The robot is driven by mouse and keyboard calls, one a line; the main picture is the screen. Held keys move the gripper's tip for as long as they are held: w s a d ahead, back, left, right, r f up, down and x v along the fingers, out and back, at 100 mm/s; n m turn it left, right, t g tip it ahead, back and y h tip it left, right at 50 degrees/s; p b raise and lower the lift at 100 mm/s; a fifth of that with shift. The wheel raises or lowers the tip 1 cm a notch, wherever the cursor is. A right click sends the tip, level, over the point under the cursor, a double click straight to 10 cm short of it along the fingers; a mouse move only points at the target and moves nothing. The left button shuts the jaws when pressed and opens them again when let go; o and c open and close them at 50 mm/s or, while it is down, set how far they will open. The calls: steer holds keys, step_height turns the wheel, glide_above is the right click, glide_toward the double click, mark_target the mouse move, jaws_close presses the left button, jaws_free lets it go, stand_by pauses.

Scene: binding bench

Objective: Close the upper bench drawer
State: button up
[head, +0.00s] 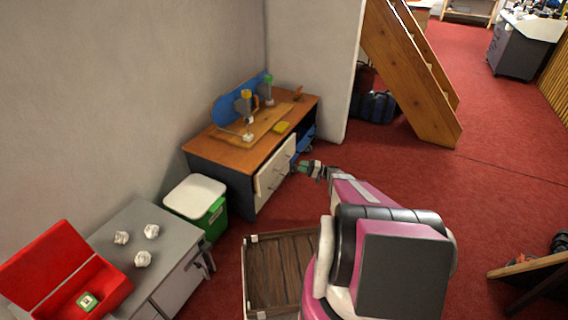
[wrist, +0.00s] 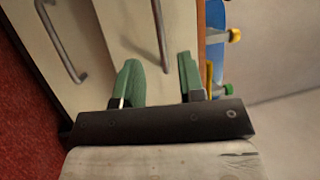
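The bench (head: 222,150) has a wooden top and pale drawer fronts. The upper drawer (head: 276,165) faces my gripper (head: 318,171) in the head view; how far it stands out is hard to tell. In the wrist view, the picture is turned sideways: the upper drawer front (wrist: 125,30) with its bar handle (wrist: 160,35) lies right of the lower drawer front (wrist: 75,85) and its handle (wrist: 62,42). My gripper (wrist: 157,62) has its green fingers apart, nothing between them, in front of the upper drawer. Contact cannot be judged.
A green bin with a white lid (head: 196,196) stands left of the bench. A grey cabinet (head: 150,225) with crumpled white balls and an open red box (head: 60,268) is at lower left. A wooden crate (head: 279,270) lies on the floor beside my arm.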

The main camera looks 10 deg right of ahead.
mark_target(286, 163)
steer(key=x, duration=0.9)
steer(key=shift+a, duration=0.2)
jaws_close()
